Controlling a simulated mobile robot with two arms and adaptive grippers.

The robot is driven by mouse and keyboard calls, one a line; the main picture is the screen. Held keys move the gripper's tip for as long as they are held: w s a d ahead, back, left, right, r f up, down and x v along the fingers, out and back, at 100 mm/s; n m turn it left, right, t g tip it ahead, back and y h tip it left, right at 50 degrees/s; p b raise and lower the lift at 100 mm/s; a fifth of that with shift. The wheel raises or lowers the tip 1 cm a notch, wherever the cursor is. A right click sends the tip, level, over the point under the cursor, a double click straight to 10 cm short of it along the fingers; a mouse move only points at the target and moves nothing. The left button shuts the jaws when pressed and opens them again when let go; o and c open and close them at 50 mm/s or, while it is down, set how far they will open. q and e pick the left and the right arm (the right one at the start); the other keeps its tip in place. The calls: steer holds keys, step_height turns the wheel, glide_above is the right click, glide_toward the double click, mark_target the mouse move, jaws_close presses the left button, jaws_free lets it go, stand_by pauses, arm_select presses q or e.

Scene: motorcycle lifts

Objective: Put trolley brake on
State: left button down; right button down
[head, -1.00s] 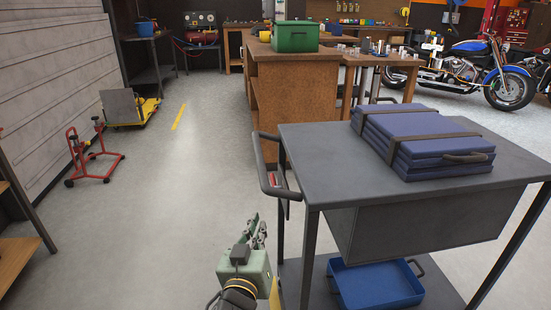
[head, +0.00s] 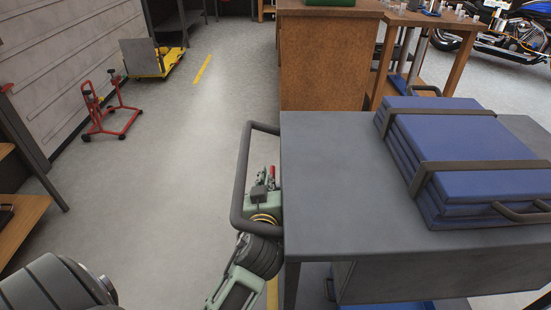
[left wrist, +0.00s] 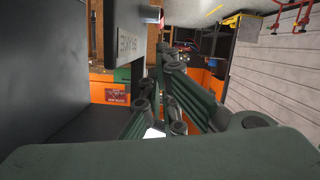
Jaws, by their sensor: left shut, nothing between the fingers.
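The grey trolley (head: 340,190) stands at the right in the head view, with a dark loop handle (head: 240,185) on its left end. A small red lever (head: 272,171) shows inside the handle beside the trolley's end. My left gripper (head: 264,177) is inside the loop as seen from above, close to the red lever; I cannot tell whether they touch. In the left wrist view the shut, empty fingers (left wrist: 160,88) are near a dark box (left wrist: 130,40) with pale lettering that seems to read BRAKE. A small red part (left wrist: 158,16) shows by the box. My right gripper is out of view.
Strapped blue mats (head: 465,150) lie on the trolley top. A brown wooden bench (head: 328,60) stands behind it. A red stand (head: 108,108) and a yellow cart (head: 155,62) are at the left wall. The floor between is clear.

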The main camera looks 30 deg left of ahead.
arm_select(q)
steer(key=shift+s, duration=0.1)
